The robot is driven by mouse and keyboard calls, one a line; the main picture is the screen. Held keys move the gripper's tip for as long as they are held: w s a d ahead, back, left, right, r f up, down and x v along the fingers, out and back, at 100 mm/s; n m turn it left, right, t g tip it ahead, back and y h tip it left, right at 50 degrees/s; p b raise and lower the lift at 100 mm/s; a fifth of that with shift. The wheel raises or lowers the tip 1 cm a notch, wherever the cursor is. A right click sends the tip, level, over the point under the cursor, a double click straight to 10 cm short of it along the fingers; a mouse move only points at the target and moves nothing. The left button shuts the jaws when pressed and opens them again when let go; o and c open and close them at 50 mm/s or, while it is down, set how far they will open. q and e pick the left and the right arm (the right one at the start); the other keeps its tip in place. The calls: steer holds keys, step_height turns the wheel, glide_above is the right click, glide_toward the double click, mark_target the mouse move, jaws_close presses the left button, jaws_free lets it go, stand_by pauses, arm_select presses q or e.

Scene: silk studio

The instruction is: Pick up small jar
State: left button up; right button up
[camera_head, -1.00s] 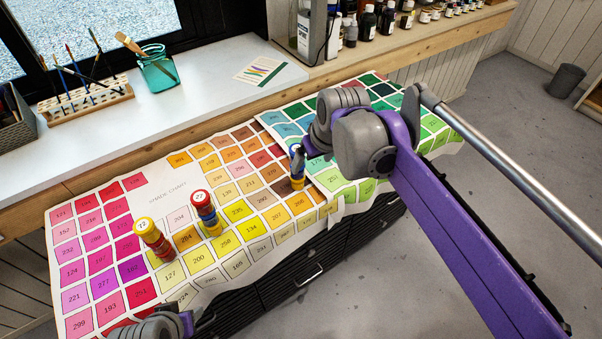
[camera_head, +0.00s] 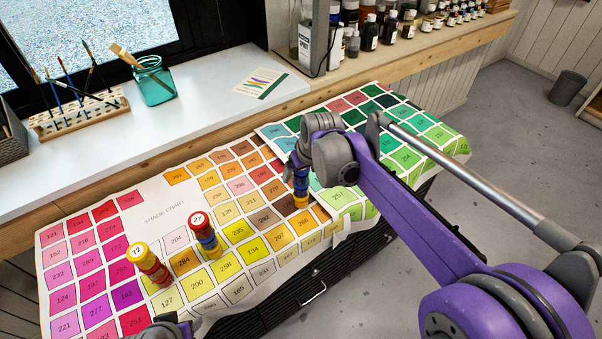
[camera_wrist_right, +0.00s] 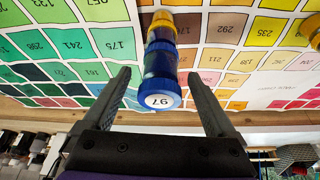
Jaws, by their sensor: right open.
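A small jar (camera_wrist_right: 160,65), blue with a yellow band and a blue lid marked 97, stands on the colour chart. It also shows in the head view (camera_head: 301,190), its top partly hidden by my right gripper. My right gripper (camera_wrist_right: 160,97) is open, with one finger on each side of the jar's lid end. I see gaps between the fingers and the jar. Two similar jars stand left of it in the head view: a yellow-lidded one (camera_head: 150,265) and a red-lidded one (camera_head: 206,236). My left gripper (camera_head: 172,328) is cut off at the bottom edge, its jaws unclear.
The numbered colour chart (camera_head: 165,218) covers the table and hangs over its front edge. A white sill (camera_head: 200,105) behind holds a brush rack (camera_head: 80,115) and a teal glass jar (camera_head: 154,85). Several paint bottles (camera_head: 370,32) stand at the back right.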

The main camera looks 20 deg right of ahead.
steer(key=shift+c, duration=0.4)
jaws_close()
